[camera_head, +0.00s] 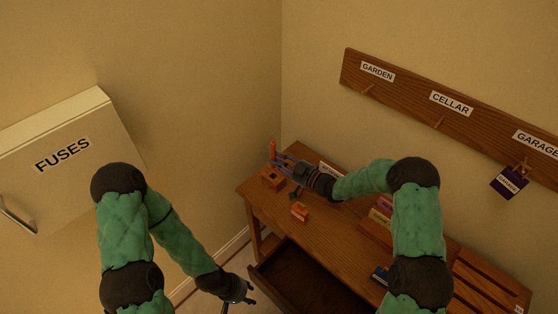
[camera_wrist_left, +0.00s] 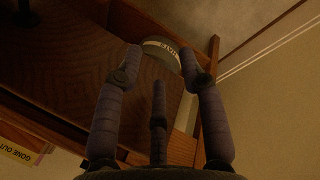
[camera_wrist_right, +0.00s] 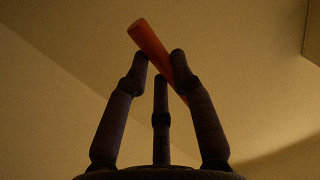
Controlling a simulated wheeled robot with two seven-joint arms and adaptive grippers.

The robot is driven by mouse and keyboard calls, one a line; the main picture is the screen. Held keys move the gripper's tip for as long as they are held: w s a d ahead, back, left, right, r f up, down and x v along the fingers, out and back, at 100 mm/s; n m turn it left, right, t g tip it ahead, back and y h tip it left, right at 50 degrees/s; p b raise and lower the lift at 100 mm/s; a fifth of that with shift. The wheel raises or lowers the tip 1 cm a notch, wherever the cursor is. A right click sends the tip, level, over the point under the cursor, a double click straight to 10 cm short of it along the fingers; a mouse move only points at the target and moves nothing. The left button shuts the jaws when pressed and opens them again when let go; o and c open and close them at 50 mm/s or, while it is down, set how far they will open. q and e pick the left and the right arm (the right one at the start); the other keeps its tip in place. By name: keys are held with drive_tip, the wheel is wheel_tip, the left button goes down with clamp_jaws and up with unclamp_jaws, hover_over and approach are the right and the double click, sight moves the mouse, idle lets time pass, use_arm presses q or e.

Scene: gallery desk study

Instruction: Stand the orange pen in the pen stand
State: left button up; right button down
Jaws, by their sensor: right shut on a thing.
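The orange pen (camera_head: 272,147) is held roughly upright over the desk's far left corner. It also shows in the right wrist view (camera_wrist_right: 150,40), slanting between the fingertips. My right gripper (camera_head: 277,160) is shut on the pen; its fingers (camera_wrist_right: 163,68) close around it. The pen stand seems to be the small wooden block (camera_head: 271,180) at that corner, just below the pen. The gripper partly covers this spot, and I cannot tell whether the pen's lower end touches the block. My left gripper (camera_head: 238,302) is open and empty, low in front of the desk; its spread fingers (camera_wrist_left: 160,65) show in its wrist view.
An orange box (camera_head: 299,211) lies on the desk (camera_head: 335,228) near the right gripper. A drawer (camera_head: 300,284) stands open at the front. A labelled hook rail (camera_head: 410,92) runs along the wall, with a purple tag (camera_head: 508,183). A fuse cabinet (camera_head: 65,155) is at left.

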drive_tip(key=b, duration=0.3)
hover_over(279, 178)
drive_tip(key=shift+w+f, duration=0.15)
drive_tip(key=shift+f, duration=1.9)
drive_tip(key=shift+b, duration=0.65)
drive_tip(key=shift+f+b, duration=0.75)
drive_tip(key=shift+f, duration=0.1)
drive_tip(key=shift+r, duration=0.1)
idle(0.3)
drive_tip(key=shift+r, duration=0.45)
drive_tip(key=shift+b, duration=0.35)
idle(1.9)
drive_tip(key=shift+f+b, duration=0.45)
drive_tip(key=shift+f, duration=0.1)
